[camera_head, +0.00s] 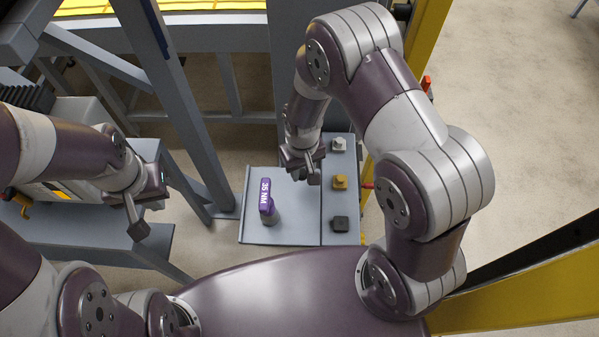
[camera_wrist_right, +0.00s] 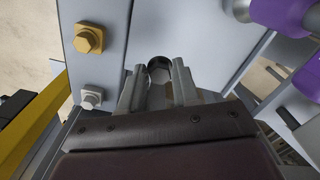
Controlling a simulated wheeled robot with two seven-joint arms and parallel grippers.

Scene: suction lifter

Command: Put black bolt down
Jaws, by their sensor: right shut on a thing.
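My right gripper (camera_head: 305,170) reaches down over the left part of the grey tray (camera_head: 257,234). In the right wrist view its two fingers (camera_wrist_right: 158,75) are shut on a dark round piece, the black bolt (camera_wrist_right: 159,64), mostly hidden between them. In the head view the held bolt cannot be made out. A dark square piece (camera_head: 340,223) sits at the near end of the tray's right strip; I cannot tell whether a bolt stands on it. My left gripper (camera_head: 140,220) hangs left of the tray, apart from it; its opening is unclear.
A gold bolt (camera_head: 340,182) and a silver bolt (camera_head: 339,144) stand on the right strip. A purple tool marked 35 NM (camera_head: 266,196) stands on the tray, left of my right gripper. A grey frame post (camera_head: 190,110) rises at the left.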

